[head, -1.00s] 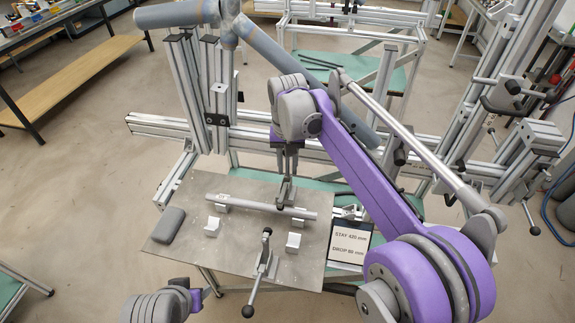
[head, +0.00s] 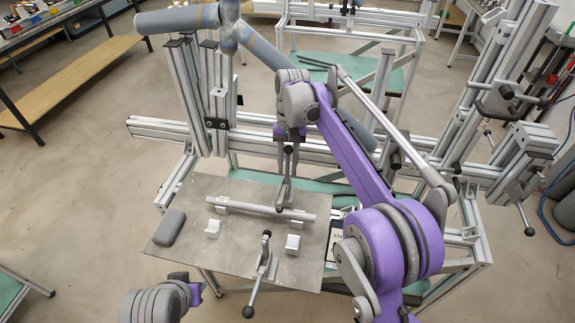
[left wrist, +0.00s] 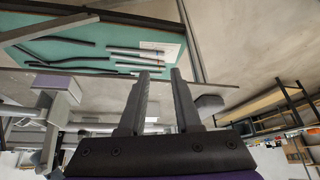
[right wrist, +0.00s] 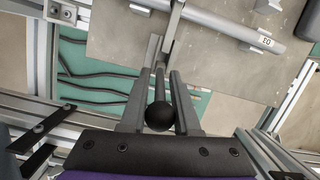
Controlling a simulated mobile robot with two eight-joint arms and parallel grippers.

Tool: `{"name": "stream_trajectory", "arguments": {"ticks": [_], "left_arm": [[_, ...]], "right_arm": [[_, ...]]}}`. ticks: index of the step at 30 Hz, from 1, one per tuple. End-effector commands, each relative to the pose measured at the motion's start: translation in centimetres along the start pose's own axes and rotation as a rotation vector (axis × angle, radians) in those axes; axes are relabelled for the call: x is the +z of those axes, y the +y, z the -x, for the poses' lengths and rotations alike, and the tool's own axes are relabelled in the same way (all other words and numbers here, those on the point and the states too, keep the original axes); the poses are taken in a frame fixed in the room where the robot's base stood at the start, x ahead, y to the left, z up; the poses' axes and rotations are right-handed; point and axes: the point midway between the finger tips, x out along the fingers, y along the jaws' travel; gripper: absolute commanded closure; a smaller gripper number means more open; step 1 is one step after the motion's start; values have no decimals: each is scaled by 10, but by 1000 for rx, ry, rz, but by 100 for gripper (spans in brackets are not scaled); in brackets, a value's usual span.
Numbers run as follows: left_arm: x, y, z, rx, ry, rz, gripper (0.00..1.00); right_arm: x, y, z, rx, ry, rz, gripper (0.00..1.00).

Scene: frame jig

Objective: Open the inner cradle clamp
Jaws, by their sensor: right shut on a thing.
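The inner cradle clamp (head: 282,196) stands at the far side of the grey plate, beside a grey tube (head: 255,207) resting on cradles. Its lever stands about upright, with a black ball knob (right wrist: 160,116). My right gripper (head: 287,158) is shut on this lever; in the right wrist view the knob shows between the fingers. Whether the clamp's pad touches the tube I cannot tell. A second clamp (head: 265,258) stands at the plate's near edge, its handle pointing down toward the front. My left gripper (left wrist: 158,75) is open and empty, left of the plate's front in the head view.
The grey plate (head: 190,250) also bears two empty white cradle blocks (head: 212,228) (head: 292,244) and a dark grey pad (head: 169,227). Aluminium frame rails (head: 160,127) run behind it. A green shelf with dark and light rods (left wrist: 95,50) shows in the left wrist view.

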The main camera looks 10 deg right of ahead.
Motion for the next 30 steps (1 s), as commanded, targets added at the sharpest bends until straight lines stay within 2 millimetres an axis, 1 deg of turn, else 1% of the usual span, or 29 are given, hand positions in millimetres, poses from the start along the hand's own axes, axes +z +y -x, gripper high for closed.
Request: {"name": "stream_trajectory", "arguments": {"ticks": [1,2,4,5,8,9,11,12,14,15,21,24,27,30], "left_arm": [[-5,0,0,-11,13,-17,79],[-9,-1,0,-21,24,-31,84],[-25,-1,1,-55,68,-85,97],[-34,-1,2,-73,94,-114,100],[-73,6,8,-138,213,-245,100],[-92,12,11,-161,271,-308,100],[-118,27,18,-189,359,-412,100],[-132,41,22,-203,412,-490,100],[-149,65,28,-226,479,-630,100],[-155,82,30,-248,510,-735,100],[-162,155,42,-394,609,-1201,100],[-162,184,52,-470,656,-1368,100],[-160,204,60,-534,690,-1482,100],[-158,215,65,-576,711,-1546,100]], "right_arm": [[0,0,0,0,2,0,100],[0,0,0,0,2,0,100],[0,0,0,0,2,0,100],[0,0,0,0,2,0,100],[0,0,0,0,1,-1,100],[0,0,0,0,1,0,100],[0,0,0,0,1,-1,100],[0,0,0,0,1,0,100],[0,0,0,0,1,0,100],[0,0,0,0,1,0,100],[0,0,0,0,2,0,100],[0,0,0,0,2,0,100],[0,0,0,0,2,0,100],[0,0,0,0,2,0,100]]}}
